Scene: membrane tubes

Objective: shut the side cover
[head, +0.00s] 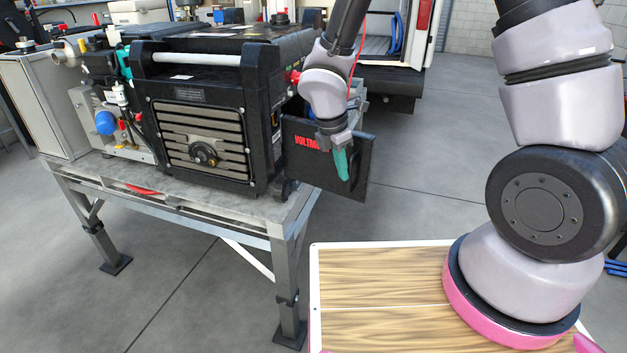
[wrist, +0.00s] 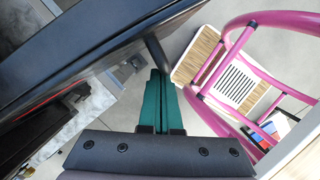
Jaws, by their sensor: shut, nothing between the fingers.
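The side cover (head: 300,165) is a dark panel with red lettering at the right end of the black machine (head: 205,110). It stands open, jutting out to the right past the bench. In the wrist view the cover (wrist: 85,50) shows as a dark slab across the upper left. My gripper (head: 341,165) points down in front of the cover's outer part and hides some of its lettering. Its teal fingers (wrist: 163,105) are shut and empty, close to a dark bar (wrist: 157,55) by the cover. I cannot tell whether they touch.
The machine sits on a grey metal bench (head: 180,205). My arm reaches in from the upper right. A wood-topped surface with a white rim (head: 380,275) lies at the lower right. Behind stands a white van (head: 415,40) with open rear. Bare floor lies right of the cover.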

